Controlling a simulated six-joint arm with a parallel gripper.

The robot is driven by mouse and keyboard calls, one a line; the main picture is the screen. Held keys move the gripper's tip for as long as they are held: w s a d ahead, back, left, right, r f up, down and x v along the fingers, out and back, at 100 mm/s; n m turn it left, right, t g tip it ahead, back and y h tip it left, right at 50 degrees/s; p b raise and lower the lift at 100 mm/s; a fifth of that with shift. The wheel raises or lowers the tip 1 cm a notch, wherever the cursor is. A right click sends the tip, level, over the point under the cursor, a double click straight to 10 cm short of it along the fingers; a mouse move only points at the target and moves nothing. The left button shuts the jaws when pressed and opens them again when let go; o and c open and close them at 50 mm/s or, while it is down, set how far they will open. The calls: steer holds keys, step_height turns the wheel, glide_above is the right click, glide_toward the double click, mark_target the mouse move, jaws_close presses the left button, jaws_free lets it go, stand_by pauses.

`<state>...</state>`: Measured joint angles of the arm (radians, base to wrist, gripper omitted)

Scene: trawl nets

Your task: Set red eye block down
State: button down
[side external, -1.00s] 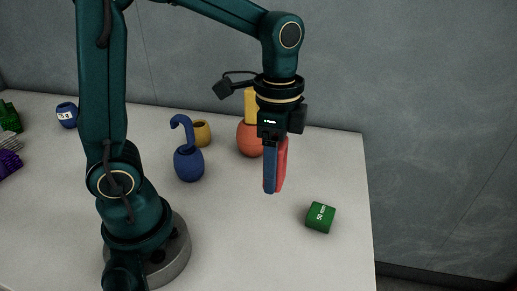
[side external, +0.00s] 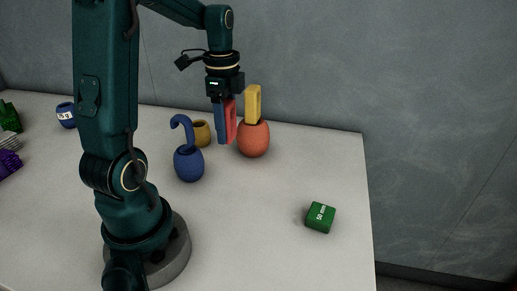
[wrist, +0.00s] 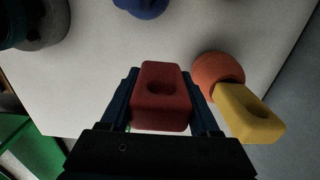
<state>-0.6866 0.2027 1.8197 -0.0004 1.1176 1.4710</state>
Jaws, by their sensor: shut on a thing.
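The red eye block (wrist: 161,112) is a red rounded block with a round hollow in its face. My gripper (side external: 224,122) is shut on it and holds it in the air; the block's edge shows at the right of the fingers in the side view (side external: 231,121). In the wrist view it sits between the two blue fingers. The block hangs above the far part of the white table (side external: 250,215), just left of a yellow block. Its lower end overlaps the table in the picture, and the height gap cannot be told exactly.
An orange-red round pot (side external: 253,140) holds an upright yellow block (side external: 253,104), close right of my gripper. A blue pot (side external: 189,165) with a hooked piece and a small ochre pot (side external: 201,133) stand left. A green cube (side external: 320,217) lies front right. The table's middle is clear.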

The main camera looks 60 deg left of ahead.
glide_above(271, 185)
step_height(271, 185, down, 6)
steer(key=shift+f, duration=2.2)
steer(key=shift+f, duration=0.1)
steer(key=shift+c, duration=0.6)
jaws_free()
